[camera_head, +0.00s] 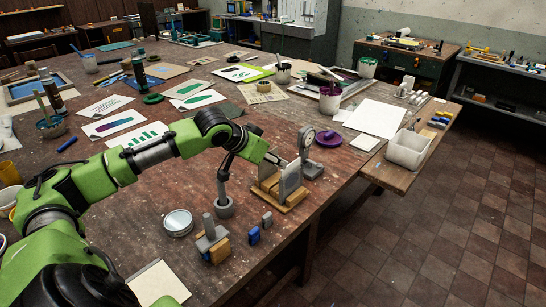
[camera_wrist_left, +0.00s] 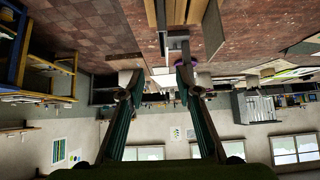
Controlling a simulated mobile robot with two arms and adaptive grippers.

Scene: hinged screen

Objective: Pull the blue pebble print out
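I cannot pick out a blue pebble print for certain in either view. A wooden stand with upright grey slabs (camera_head: 289,183) is near the table's right edge; what is between the slabs is too small to tell. My left gripper (camera_head: 277,160) is just above and left of it in the head view, small and partly hidden by its arm. In the left wrist view, the fingers of my left gripper (camera_wrist_left: 157,82) are apart, with nothing visibly clasped between them. The grey slabs (camera_wrist_left: 180,10) show at the top of that view, beyond the fingertips. My right gripper is not in view.
A grey dial gauge (camera_head: 307,150) stands close behind the slabs. Flat prints (camera_head: 138,138) and pots cover the table's left. A white bin (camera_head: 407,150) is at right.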

